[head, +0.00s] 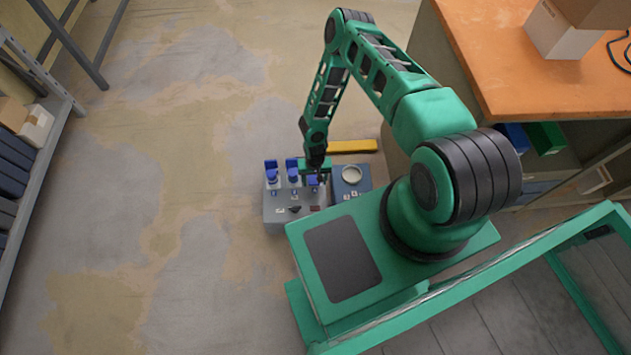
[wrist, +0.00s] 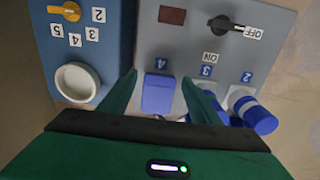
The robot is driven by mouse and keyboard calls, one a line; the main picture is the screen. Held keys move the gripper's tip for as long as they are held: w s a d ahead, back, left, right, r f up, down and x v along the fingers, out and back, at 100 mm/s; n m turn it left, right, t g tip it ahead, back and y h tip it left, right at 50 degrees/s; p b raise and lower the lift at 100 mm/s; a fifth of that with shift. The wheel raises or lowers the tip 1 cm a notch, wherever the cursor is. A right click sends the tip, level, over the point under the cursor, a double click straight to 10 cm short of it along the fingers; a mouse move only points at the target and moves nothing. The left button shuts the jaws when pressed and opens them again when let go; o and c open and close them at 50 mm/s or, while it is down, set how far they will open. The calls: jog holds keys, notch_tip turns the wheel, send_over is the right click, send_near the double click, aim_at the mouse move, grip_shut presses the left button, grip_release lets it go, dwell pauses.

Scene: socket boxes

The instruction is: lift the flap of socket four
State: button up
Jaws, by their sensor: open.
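The blue flap of socket four (wrist: 158,93) lies shut below its label 4 on the grey socket box (wrist: 180,48). In the head view this flap (head: 313,181) is at the right end of the row, partly hidden by my gripper (head: 318,172). In the wrist view my gripper (wrist: 158,97) is open, one finger on each side of the flap, with visible gaps. It holds nothing, and I cannot tell how high the tips are. Socket three, partly hidden by my right finger, and socket two (wrist: 243,103) have blue parts standing up.
The grey box has a black switch (wrist: 222,24) between OFF and ON labels and a dark red window (wrist: 172,15). A blue box (wrist: 105,40) with a white ring (wrist: 77,82) and a yellow knob (wrist: 68,11) stands alongside. A yellow bar (head: 352,146) lies behind. Floor to the left is clear.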

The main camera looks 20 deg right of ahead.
jog(key=shift+f, duration=0.4)
